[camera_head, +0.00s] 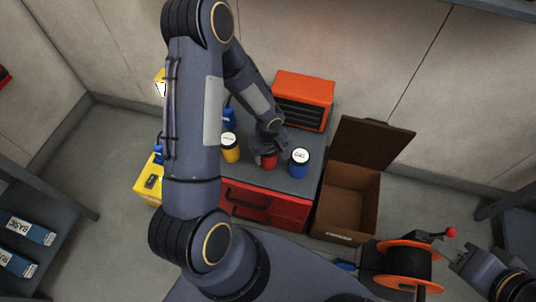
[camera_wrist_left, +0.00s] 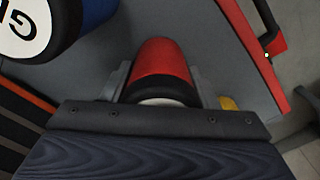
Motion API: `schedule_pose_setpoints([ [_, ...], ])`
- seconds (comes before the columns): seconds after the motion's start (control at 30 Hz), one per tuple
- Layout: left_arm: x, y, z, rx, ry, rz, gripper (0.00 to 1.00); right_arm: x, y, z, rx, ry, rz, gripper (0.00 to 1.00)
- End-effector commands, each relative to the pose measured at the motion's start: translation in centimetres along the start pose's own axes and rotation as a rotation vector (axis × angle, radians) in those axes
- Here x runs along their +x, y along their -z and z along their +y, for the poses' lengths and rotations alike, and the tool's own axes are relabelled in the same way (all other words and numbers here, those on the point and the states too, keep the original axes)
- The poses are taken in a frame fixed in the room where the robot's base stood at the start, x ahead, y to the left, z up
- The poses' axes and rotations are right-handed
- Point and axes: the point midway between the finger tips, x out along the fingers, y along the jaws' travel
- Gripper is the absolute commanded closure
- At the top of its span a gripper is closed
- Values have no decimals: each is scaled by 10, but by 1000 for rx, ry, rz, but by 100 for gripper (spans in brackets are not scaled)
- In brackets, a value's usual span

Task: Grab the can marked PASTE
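A red can (camera_head: 268,161) with a black-rimmed lid stands upright on the grey top of a cabinet. My left gripper (camera_head: 268,150) is over it. In the left wrist view the red can (camera_wrist_left: 160,62) lies between the two fingers, with hardly any gap at its sides; I cannot tell whether they press on it. Its lid marking is hidden. A blue can (camera_head: 299,164) stands to its right; its white lid shows a G in the left wrist view (camera_wrist_left: 22,28). A yellow can (camera_head: 230,149) stands to its left, lid text unreadable. My right gripper (camera_head: 449,259) looks open and empty at lower right.
The cabinet (camera_head: 264,203) has red drawers, with an orange box (camera_head: 303,98) at its back. An open brown carton (camera_head: 347,207) stands to its right. An orange cable reel (camera_head: 404,263) is near my right gripper. A yellow case (camera_head: 151,181) stands left of the cabinet.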

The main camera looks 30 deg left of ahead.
Motion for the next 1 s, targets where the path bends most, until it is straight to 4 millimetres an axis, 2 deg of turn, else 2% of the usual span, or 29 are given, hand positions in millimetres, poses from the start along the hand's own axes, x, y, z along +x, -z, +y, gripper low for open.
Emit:
schedule_pose_setpoints([
  [0.03,0,0,0,0,0,0,61,0,0,0,0,0,0,66],
  [0.2,0,0,0,1,-1,0,80,0,0,0,0,0,0,66],
  [0.43,-2,0,0,1,-1,0,80,0,0,0,0,0,0,66],
  [0.57,-8,0,1,1,-2,1,80,-2,1,-1,0,0,0,66],
  [0.77,-38,0,1,1,-4,2,80,-10,5,-5,0,0,0,66],
  [0.87,-56,-17,-7,6,-3,2,80,-12,6,-6,0,0,0,66],
  [1.0,-90,-42,-18,6,-5,3,80,-18,9,-8,0,0,0,66],
])
